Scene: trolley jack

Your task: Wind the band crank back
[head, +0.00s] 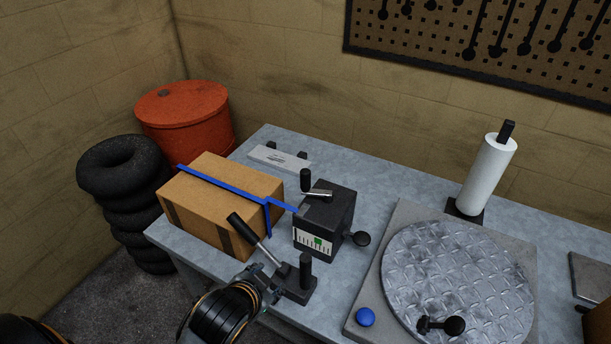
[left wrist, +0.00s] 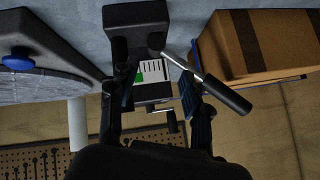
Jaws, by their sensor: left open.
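The black band box (head: 325,222) has a white gauge (head: 313,243) with a green mark. On its top is a crank (head: 318,193) with a metal arm and an upright black knob. A blue band (head: 222,187) runs from it over a cardboard box (head: 205,221). In front stands a black lever base (head: 298,290) with a tilted, black-gripped lever (head: 242,229). My left gripper (head: 268,284) is beside this base, open. In the left wrist view its fingers (left wrist: 155,82) are apart; the gauge (left wrist: 152,70), crank (left wrist: 163,110) and lever grip (left wrist: 226,95) show beyond. My right gripper is out of view.
A round ribbed metal plate (head: 455,270) with a black knob and a blue button (head: 365,317) is at right. A paper roll (head: 487,174) stands behind it. A red drum (head: 188,125) and stacked tyres (head: 122,165) are left of the bench. Some bench is clear behind the band box.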

